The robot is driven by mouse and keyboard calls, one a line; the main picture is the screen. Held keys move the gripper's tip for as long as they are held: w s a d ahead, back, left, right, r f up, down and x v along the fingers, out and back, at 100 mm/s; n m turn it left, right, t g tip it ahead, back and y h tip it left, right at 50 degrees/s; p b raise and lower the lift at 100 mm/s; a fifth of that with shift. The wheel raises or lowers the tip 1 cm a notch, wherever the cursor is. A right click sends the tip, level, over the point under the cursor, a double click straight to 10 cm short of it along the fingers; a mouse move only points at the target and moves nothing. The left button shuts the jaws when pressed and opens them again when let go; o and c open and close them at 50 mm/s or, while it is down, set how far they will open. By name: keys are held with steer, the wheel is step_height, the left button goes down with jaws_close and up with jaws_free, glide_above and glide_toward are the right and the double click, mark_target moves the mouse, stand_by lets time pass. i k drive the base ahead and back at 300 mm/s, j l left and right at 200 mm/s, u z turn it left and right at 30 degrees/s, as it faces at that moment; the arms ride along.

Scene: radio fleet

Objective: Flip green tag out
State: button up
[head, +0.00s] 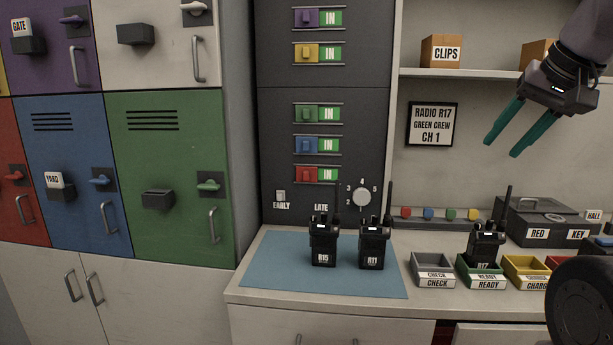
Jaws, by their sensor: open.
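The green tag slider (306,114) sits in its rail on the dark panel, the third row from the top, with its knob at left and a green IN plate (329,114) showing at right. The purple (306,18), yellow (305,54), blue (306,145) and red (306,174) sliders also show IN at right. My gripper (502,145) is at the upper right, in front of the shelf, with its teal fingers apart and empty. It is well to the right of the green tag and touches nothing.
Radios R15 (323,242) and R11 (373,246) stand on the blue mat (270,265) below the panel. Radio R17 (486,246) stands in the green READY tray (480,277). A dial (362,197) and an EARLY/LATE switch (281,196) are low on the panel. Space before the tag rows is clear.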

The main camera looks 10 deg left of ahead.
mark_target(304, 113)
steer(key=k+j, duration=0.1)
steer(key=j, duration=1.6)
steer(key=k+u, duration=0.05)
